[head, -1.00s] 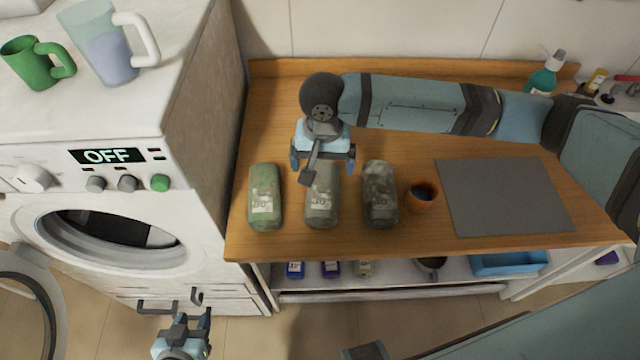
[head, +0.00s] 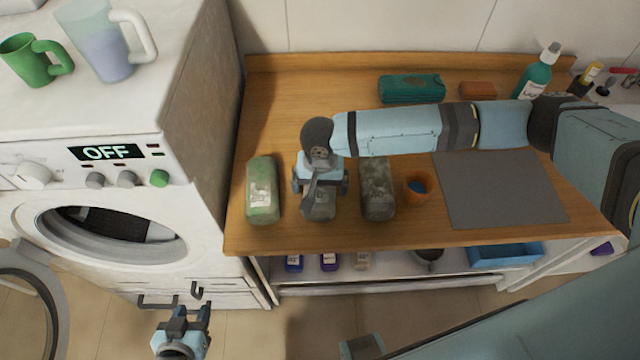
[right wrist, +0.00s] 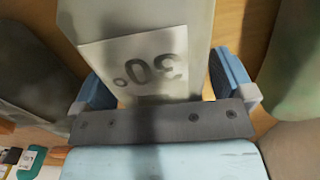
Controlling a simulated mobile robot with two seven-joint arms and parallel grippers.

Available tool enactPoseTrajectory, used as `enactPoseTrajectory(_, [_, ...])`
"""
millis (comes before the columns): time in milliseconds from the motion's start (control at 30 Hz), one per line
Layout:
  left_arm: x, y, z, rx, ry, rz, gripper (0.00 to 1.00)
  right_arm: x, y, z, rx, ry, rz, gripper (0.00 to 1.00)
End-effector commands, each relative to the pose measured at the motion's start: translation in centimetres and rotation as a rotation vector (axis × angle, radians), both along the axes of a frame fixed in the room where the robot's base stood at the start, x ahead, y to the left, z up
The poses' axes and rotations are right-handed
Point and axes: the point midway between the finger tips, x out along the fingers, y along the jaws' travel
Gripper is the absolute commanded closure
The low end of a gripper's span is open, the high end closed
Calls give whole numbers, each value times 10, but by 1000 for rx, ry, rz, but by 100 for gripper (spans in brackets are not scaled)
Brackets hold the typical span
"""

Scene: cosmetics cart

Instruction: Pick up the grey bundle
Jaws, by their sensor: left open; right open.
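The grey bundle (head: 319,209) lies on the wooden worktop between a green bundle (head: 262,190) and a darker bundle (head: 378,188). My right gripper (head: 320,187) is open above it and hides much of it in the head view. In the right wrist view, the grey bundle (right wrist: 140,25) shows a white label reading 30°. It lies between the two blue fingers of the open right gripper (right wrist: 160,85), with a gap by the right finger. My left gripper (head: 190,320) is open and empty, low in front of the washing machine.
A teal bundle (head: 412,88), a brown block (head: 478,89) and a teal bottle (head: 538,72) stand behind my right arm. The washing machine (head: 80,190) borders the worktop at left.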

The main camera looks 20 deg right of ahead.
Motion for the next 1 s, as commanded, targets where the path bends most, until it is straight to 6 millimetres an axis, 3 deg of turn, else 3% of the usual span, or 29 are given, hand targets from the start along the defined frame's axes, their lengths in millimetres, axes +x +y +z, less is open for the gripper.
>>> enactPoseTrajectory(67, [0, 0, -1, 0, 1, 0, 57, 0, 0, 0, 0, 0, 0, 0])
enactPoseTrajectory(300, [-2, 0, -3, 2, 6, 0, 57, 0, 0, 0, 0, 1, 0, 52])
enactPoseTrajectory(733, [-2, 0, -4, 2, 7, 0, 57, 0, 0, 10, 1, 1, 0, 52])
enactPoseTrajectory(867, [-2, 0, -4, 2, 6, 0, 57, 0, 0, 28, 2, -1, 0, 52])
enactPoseTrajectory(1000, [-1, 0, -4, 1, 4, -1, 57, 0, 0, 61, 2, -3, 1, 52])
